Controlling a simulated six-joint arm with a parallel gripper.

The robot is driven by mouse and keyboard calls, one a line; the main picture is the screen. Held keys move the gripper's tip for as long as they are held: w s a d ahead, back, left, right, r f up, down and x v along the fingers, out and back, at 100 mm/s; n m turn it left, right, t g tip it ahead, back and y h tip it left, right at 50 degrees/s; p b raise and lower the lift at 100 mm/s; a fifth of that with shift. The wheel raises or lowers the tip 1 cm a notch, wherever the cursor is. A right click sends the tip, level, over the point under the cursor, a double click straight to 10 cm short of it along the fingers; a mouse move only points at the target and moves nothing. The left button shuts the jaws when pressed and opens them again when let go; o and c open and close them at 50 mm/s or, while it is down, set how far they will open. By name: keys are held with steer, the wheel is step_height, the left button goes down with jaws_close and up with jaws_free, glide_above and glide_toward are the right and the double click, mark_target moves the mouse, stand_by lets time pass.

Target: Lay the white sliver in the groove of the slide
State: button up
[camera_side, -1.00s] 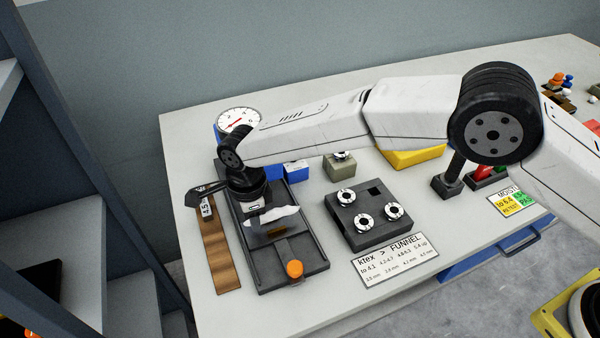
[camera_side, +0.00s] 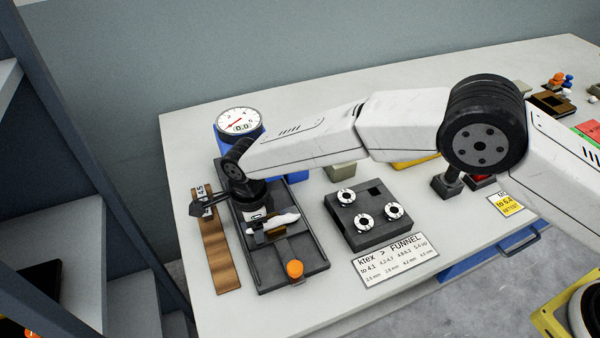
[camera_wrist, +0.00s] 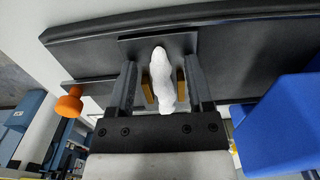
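The white sliver (camera_side: 279,221) is a soft white strip over the dark slide (camera_side: 255,273), lying across its long direction. In the wrist view the sliver (camera_wrist: 162,78) runs between the brown pads of my gripper (camera_wrist: 163,85), which sit close on both sides of it. My gripper (camera_side: 262,226) appears shut on the sliver, low over the slide. The slide also shows in the wrist view (camera_wrist: 240,55) as a dark surface behind the fingers. The groove is hidden under the sliver and gripper, and I cannot tell whether the sliver touches the slide.
An orange knob (camera_side: 295,269) stands on the slide's near end. A round dial (camera_side: 238,122) stands behind. A dark block with rings (camera_side: 364,238) and a printed card (camera_side: 395,259) are to the right. Bare bench lies in front.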

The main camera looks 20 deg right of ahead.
step_height(320, 180, up, 12)
steer(key=shift+r, duration=0.15)
stand_by(0.7)
stand_by(0.5)
steer(key=s+d+r+n+t, duration=0.15)
steer(key=d+n, duration=0.75)
steer(key=d, duration=1.3)
steer(key=s+d+f+n+t, duration=0.1)
steer(key=s+d+f+n, duration=0.1)
steer(key=s+d+n, duration=0.7)
steer(key=s+d, duration=0.6)
steer(key=d, duration=0.2)
steer(key=shift+s+f, duration=0.2)
steer(key=shift+f, duration=0.05)
